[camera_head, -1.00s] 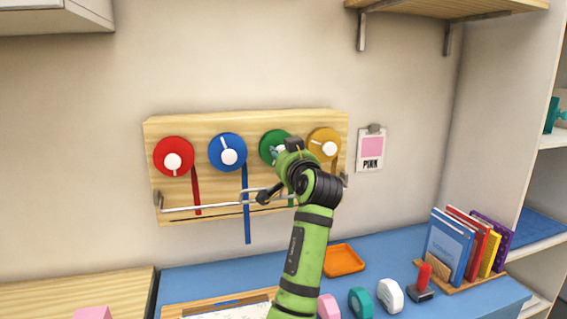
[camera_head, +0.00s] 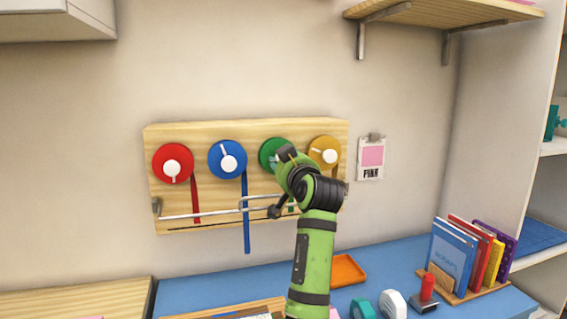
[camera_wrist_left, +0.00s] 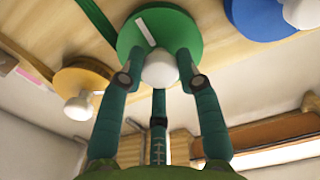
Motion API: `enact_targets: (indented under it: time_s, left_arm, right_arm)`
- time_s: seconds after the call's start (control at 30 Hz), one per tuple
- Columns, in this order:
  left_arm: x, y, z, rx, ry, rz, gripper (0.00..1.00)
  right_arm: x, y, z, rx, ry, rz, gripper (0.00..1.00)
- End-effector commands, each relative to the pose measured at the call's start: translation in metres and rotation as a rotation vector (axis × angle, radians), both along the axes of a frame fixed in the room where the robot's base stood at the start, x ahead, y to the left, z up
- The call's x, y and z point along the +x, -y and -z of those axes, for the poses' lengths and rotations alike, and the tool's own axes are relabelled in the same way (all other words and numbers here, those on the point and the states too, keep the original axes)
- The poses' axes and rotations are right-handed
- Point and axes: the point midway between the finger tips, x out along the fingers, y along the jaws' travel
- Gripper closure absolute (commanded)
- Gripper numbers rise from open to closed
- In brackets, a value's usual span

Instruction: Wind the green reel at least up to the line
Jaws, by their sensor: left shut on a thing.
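The green reel (camera_head: 268,150) is mounted on the wooden board (camera_head: 190,135), between the blue and yellow reels. My left gripper (camera_wrist_left: 160,72) has its teal fingers shut around the reel's white knob (camera_wrist_left: 160,66). A white pointer bar shows on the green disc (camera_wrist_left: 183,34) in the left wrist view. In the head view my wrist covers much of the reel and its knob. A short piece of green ribbon (camera_head: 291,209) shows by the rail; its lower end is hard to see behind my arm. A dark line (camera_head: 205,225) runs along the board's lower part. My right gripper is not in view.
The red reel (camera_head: 173,151), blue reel (camera_head: 227,147) and yellow reel (camera_head: 325,141) share the board. A metal rail (camera_head: 200,214) crosses in front of the ribbons. A pink card (camera_head: 372,156) hangs at right. An orange tray (camera_head: 347,269) lies on the blue table (camera_head: 395,262).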

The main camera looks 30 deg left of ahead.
Motion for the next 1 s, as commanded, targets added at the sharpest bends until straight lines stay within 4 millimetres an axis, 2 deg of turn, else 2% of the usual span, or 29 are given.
enact_targets:
  time_s: [0.1,0.13,0.17,0.2,0.5,0.63,1.0]
  left_arm:
    - [0.000,0.000,0.000,0.000,0.000,0.000,0.98]
    - [0.000,0.000,0.000,0.000,0.000,0.000,0.58]
    - [0.000,0.000,0.000,0.000,0.000,0.000,0.46]
    - [0.000,0.000,0.000,0.001,-0.001,0.000,0.42]
    - [0.000,0.000,0.000,0.001,-0.001,0.000,0.42]
    - [-0.005,0.008,0.000,0.000,0.000,0.002,0.42]
    - [-0.053,0.064,0.000,-0.001,0.001,0.004,0.42]
  right_arm:
    - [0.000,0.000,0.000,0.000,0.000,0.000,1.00]
    - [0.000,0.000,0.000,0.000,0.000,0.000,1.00]
    - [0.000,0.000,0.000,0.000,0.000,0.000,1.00]
    - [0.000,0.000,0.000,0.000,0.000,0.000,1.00]
    - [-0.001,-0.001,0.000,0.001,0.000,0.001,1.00]
    - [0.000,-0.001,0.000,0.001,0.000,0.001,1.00]
    - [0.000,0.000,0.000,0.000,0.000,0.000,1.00]
